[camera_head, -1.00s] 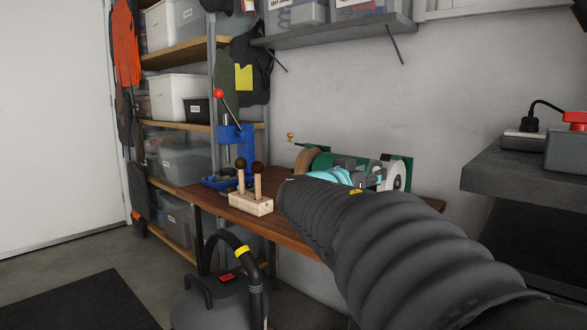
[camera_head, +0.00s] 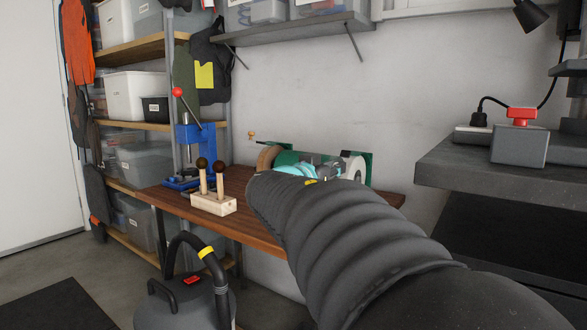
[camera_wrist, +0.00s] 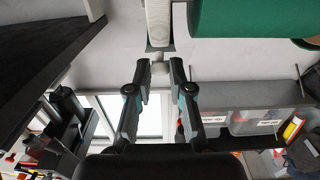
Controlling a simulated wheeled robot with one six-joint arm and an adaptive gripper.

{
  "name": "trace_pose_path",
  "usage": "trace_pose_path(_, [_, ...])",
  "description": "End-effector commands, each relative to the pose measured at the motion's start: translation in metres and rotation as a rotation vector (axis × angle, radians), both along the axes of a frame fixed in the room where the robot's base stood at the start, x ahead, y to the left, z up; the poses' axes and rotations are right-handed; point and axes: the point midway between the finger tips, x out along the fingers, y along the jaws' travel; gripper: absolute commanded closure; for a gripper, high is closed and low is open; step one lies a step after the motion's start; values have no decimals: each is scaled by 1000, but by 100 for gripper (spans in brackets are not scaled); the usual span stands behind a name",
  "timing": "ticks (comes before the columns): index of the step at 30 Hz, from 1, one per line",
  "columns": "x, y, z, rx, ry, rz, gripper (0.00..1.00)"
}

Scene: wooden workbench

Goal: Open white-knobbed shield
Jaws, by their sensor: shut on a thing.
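The bench grinder (camera_head: 288,158) is green, with a tan wheel (camera_head: 267,158) at its left and a white wheel (camera_head: 355,168) at its right. A green shield plate (camera_head: 369,165) shows behind the white wheel. A small wooden knob (camera_head: 251,134) sticks out at the grinder's left end. My gripper (camera_head: 322,171) is at the grinder's right half, left of the white wheel. In the wrist view my gripper (camera_wrist: 159,71) is shut on a small white knob (camera_wrist: 160,68). The pale wheel (camera_wrist: 158,22) and green grinder body (camera_wrist: 240,18) are beyond it. My arm hides the grinder's lower front.
The wooden bench (camera_head: 238,182) holds a block with two dark-knobbed pegs (camera_head: 214,200) and a blue press (camera_head: 197,148). A black vacuum (camera_head: 190,300) stands on the floor in front. A dark shelf (camera_head: 455,170) with a red-topped box (camera_head: 519,145) is at right.

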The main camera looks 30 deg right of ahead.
Motion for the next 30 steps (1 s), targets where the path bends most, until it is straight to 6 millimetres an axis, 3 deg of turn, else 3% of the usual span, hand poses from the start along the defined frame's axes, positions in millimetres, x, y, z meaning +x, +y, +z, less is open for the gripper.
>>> trace_pose_path(11, [-1, 3, 17, 151, 58, 0, 100])
trace_pose_path(30, [1, -3, 56, 682, 278, -2, 100])
